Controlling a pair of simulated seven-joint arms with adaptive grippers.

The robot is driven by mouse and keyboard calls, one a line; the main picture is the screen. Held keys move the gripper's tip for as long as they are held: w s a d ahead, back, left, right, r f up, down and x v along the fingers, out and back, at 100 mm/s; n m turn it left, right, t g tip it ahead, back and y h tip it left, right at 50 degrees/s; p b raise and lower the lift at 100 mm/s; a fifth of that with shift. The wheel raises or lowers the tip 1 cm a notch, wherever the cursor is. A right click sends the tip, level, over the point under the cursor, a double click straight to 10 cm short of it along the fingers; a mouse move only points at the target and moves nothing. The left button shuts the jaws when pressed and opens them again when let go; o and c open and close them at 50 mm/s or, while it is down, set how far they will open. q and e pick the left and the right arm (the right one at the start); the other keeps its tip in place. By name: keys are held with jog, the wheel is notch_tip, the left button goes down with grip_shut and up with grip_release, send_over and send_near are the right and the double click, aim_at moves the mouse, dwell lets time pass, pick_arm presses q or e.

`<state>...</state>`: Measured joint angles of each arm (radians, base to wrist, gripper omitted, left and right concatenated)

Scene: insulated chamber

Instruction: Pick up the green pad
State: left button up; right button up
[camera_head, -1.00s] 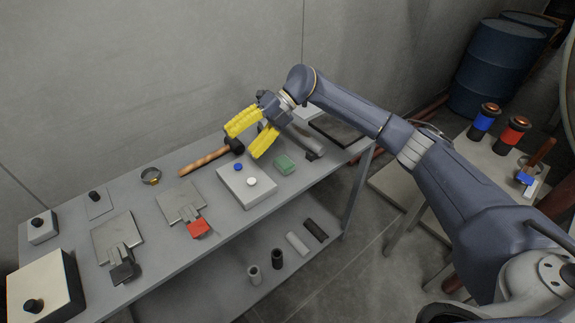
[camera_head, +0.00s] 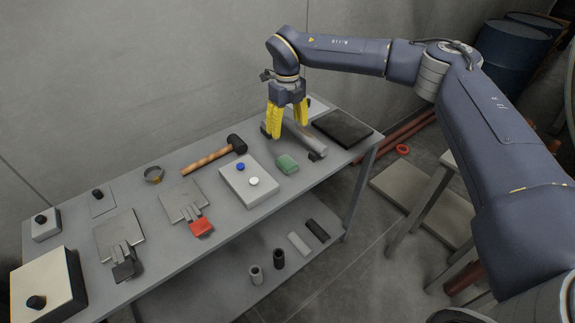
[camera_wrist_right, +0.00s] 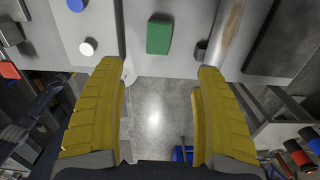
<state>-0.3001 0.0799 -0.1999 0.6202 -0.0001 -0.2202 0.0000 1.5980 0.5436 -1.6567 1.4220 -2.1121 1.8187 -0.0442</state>
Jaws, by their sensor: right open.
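The green pad (camera_head: 287,164) lies on the grey table near its front edge, right of the box with the blue and white buttons. It also shows in the right wrist view (camera_wrist_right: 159,35), beyond the fingertips and midway between them. My right gripper (camera_head: 286,136) has yellow fingers that point down, behind the pad in the head view. In the wrist view the right gripper (camera_wrist_right: 163,75) is open and nothing is between its fingers. My left gripper is not in view.
A grey metal cylinder (camera_head: 305,139) lies just right of the pad. The button box (camera_head: 240,193) stands to its left, with a hammer (camera_head: 209,159) behind. A dark flat plate (camera_head: 342,128) lies at the table's right end. A lower shelf holds several small cylinders.

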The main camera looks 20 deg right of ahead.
aim_at(287, 162)
notch_tip(287, 162, down, 16)
jog(key=shift+a+r, duration=0.1)
jog(key=shift+a, duration=0.05)
jog(key=shift+s, duration=0.1)
dwell(0.6)
jog(key=c, duration=1.1)
